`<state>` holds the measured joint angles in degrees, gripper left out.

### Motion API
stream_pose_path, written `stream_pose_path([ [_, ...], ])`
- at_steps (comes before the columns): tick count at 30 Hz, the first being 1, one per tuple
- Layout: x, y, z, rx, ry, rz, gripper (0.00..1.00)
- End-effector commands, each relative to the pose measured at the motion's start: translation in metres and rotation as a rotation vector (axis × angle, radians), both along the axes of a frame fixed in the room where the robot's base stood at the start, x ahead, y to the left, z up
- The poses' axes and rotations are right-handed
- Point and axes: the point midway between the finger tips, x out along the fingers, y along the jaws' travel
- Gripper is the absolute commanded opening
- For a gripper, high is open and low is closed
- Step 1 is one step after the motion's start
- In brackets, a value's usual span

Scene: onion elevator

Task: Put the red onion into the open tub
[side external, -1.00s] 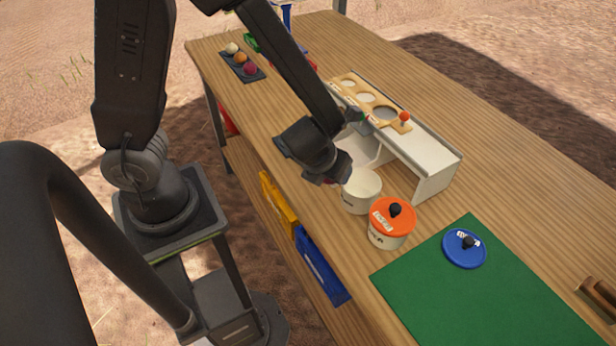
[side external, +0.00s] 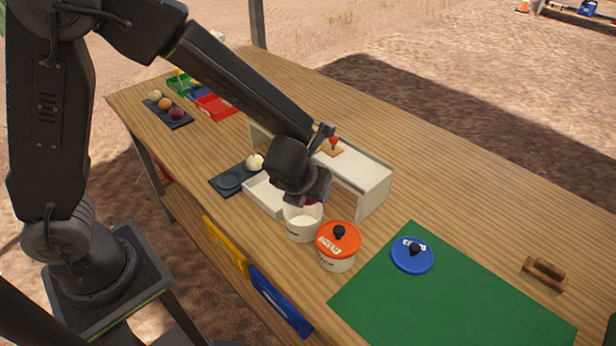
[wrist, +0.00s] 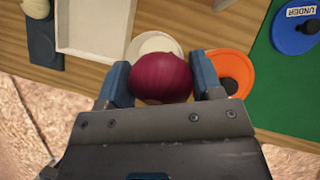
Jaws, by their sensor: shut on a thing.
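The red onion (wrist: 161,79) is between the two blue fingers of my gripper (wrist: 163,84) in the wrist view, and the gripper is shut on it. In the side view my gripper (side external: 312,200) is just above the open tub (side external: 304,224), a white round tub without a lid. Only a sliver of the onion shows there under the gripper. In the wrist view the onion covers much of the tub, whose white rim (wrist: 150,40) shows behind it. I cannot tell whether the onion is inside the rim or above it.
A tub with an orange lid (side external: 339,238) stands right beside the open tub. A blue lid (side external: 412,255) lies on the green mat (side external: 450,300). A white chute stand (side external: 365,180) and a white tray (side external: 262,193) are close behind. A white onion (side external: 255,161) sits on a dark tray.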

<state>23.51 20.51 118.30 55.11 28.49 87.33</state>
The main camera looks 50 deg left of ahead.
Motion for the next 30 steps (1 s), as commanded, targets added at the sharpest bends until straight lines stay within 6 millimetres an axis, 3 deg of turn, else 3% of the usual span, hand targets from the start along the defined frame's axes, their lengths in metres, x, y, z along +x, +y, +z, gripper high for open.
stream_pose_path([
  [6,-0.0003,-0.0001,-0.0121,-0.001,0.001,-0.001,0.34],
  [14,-0.0003,0.0,-0.013,-0.001,0.0,-0.001,0.34],
  [15,-0.0003,0.0,-0.013,-0.001,0.0,-0.001,0.62],
  [24,-0.0003,0.0001,-0.013,-0.001,0.0,-0.001,0.9],
  [30,-0.0005,0.0002,-0.0129,-0.001,0.001,-0.001,0.9],
])
